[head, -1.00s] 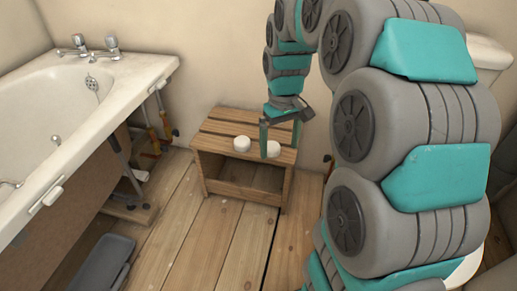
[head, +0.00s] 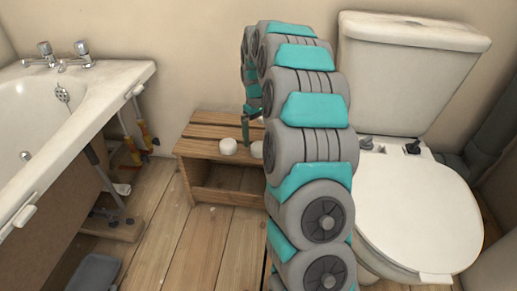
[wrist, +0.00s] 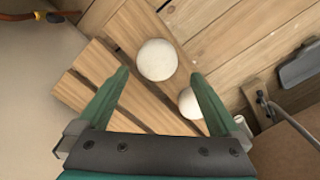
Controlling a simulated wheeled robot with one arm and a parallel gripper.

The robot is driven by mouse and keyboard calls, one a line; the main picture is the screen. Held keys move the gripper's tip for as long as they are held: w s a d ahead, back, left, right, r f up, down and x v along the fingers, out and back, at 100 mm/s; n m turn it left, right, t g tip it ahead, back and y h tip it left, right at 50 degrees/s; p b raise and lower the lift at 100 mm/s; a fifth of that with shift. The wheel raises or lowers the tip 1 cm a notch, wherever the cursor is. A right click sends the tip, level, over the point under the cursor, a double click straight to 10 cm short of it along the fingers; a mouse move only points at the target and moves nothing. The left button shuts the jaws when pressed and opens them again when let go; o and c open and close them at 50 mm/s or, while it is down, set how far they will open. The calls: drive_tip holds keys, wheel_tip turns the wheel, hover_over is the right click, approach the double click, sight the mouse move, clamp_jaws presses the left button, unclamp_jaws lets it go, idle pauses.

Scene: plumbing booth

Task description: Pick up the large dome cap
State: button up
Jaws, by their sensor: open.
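Two white round caps rest on the slatted top of a small wooden stool. The larger-looking dome cap (wrist: 157,60) lies just beyond and between my fingertips in the wrist view. In the head view this cap (head: 257,149) is the right one, partly hidden by my arm. The smaller-looking cap (wrist: 188,103) is partly covered by my right finger in the wrist view; it is the left cap (head: 228,146) in the head view. My gripper (wrist: 160,75) is open and empty, above the stool. In the head view, only part of my gripper (head: 246,130) shows beside my arm.
The wooden stool (head: 200,148) stands against the back wall. A bathtub (head: 110,85) with exposed pipes (head: 145,130) is on the left. A toilet (head: 410,215) stands on the right, close to my arm. A grey tray (head: 93,272) lies on the floor. Bare floorboards lie before the stool.

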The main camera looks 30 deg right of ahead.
sight(259, 144)
drive_tip(key=f, duration=0.5)
drive_tip(key=shift+s+d+b, duration=0.15)
drive_tip(key=shift+d+b, duration=0.1)
drive_tip(key=shift+b, duration=0.1)
drive_tip(key=c, duration=1.2)
drive_tip(key=shift+c, duration=0.2)
drive_tip(key=shift+r, duration=0.2)
